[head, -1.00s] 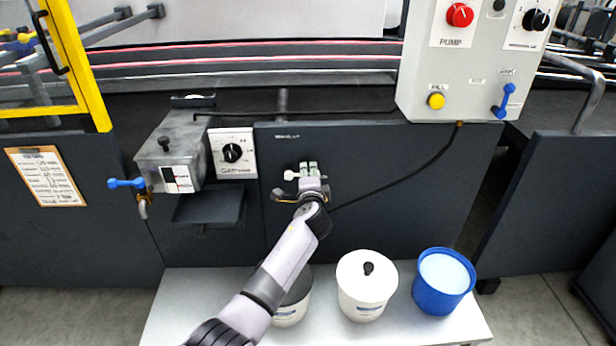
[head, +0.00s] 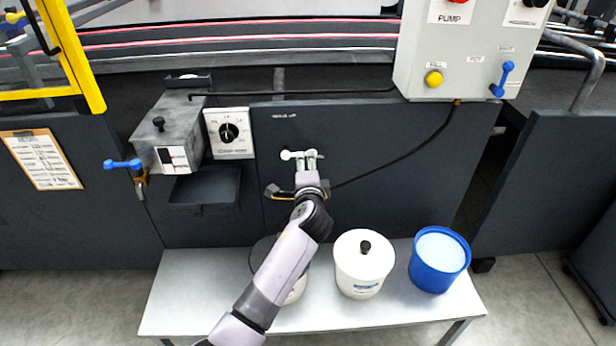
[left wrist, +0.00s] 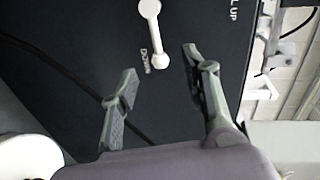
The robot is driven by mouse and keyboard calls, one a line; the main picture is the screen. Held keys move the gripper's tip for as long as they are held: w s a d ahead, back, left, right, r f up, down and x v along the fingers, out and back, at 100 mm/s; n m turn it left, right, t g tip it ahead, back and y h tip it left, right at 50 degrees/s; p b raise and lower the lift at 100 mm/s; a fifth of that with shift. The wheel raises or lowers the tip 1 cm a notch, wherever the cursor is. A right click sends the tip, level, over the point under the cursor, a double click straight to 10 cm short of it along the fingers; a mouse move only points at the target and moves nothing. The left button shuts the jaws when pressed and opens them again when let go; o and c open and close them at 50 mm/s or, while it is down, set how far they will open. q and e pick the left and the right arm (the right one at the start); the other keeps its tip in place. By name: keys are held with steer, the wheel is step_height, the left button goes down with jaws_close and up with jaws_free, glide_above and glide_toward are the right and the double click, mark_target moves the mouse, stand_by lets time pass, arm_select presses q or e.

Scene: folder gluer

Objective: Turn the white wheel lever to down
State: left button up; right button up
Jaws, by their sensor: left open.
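The white wheel lever (left wrist: 155,35) is on the dark machine panel, with a rounded knob at each end. In the head view the lever's left end (head: 286,155) shows just left of my gripper, and the rest is partly hidden by the fingers. My left gripper (left wrist: 160,62) is open. Its two fingers are spread on either side of the lever's near end, and I see no contact. My right gripper is not in view.
Left of the lever are a dial plate (head: 229,132) and a grey box (head: 172,140) with a blue-handled valve (head: 122,164). A black cable crosses the panel. Below, a bench (head: 205,290) holds a white lidded tub (head: 362,275), a blue bucket (head: 438,270) and another tub behind my arm.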

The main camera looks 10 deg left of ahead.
arm_select(q)
steer(key=v, duration=0.5)
steer(key=shift+w, duration=0.1)
